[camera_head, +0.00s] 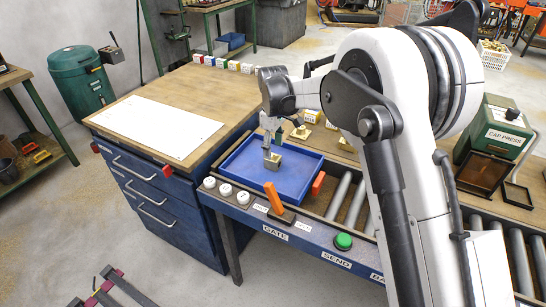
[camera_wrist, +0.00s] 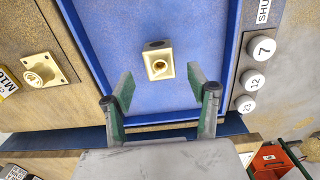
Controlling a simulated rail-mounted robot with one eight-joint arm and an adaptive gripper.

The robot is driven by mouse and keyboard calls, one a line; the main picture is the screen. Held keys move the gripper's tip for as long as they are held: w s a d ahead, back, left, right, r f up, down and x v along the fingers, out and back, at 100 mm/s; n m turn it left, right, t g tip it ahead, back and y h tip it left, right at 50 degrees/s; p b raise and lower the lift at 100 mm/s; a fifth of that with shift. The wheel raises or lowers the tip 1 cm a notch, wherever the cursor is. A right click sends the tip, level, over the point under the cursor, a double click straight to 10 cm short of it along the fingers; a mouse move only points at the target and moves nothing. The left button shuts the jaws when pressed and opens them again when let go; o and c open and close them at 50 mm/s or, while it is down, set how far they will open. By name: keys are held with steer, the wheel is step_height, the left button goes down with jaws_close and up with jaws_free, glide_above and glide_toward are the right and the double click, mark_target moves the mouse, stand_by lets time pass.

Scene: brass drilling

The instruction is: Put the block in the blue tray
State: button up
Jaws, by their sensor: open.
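The block (camera_wrist: 159,66) is a small brass piece with a round hole in its top face. It is within the blue tray (camera_wrist: 112,38) in the wrist view, ahead of and between my open fingers, with blue floor visible around it. In the head view the block (camera_head: 273,163) shows just below my gripper (camera_head: 271,150), over the middle of the blue tray (camera_head: 231,166). My gripper (camera_wrist: 160,74) is open, and no finger visibly touches the block in the wrist view. Whether the block rests fully on the tray floor is hard to tell.
A brass fitting on a square plate (camera_wrist: 40,70) lies beside the tray. White numbered buttons (camera_head: 225,189), an orange lever (camera_head: 274,198) and a green button (camera_head: 343,241) line the front edge. Rollers (camera_head: 340,195) lie right of the tray.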

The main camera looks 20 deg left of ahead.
mark_target(274, 157)
step_height(274, 157, up, 6)
steer(key=shift+f, duration=0.1)
steer(key=s+d+r+m+t, duration=0.1)
steer(key=s+d+r+m, duration=0.1)
steer(key=s+d+r, duration=0.45)
steer(key=s+d+r+m+t+y, duration=0.1)
steer(key=d+r+m, duration=0.25)
steer(key=d, duration=0.65)
steer(key=s+d+r+m+t, duration=0.1)
steer(key=s+d+r+m, duration=0.15)
steer(key=d+r, duration=0.5)
steer(key=s+d+f+m+t, duration=0.2)
steer(key=s+d+f+m, duration=0.1)
steer(key=s+d, duration=0.6)
steer(key=s+d+f+m+t+h, duration=0.1)
steer(key=s+d+f+m+t, duration=0.1)
steer(key=s+d+m, duration=0.3)
steer(key=s+d+f, duration=0.1)
steer(key=s+d, duration=0.3)
steer(key=s, duration=0.5)
steer(key=shift+d+f, duration=0.35)
steer(key=shift+d, duration=0.05)
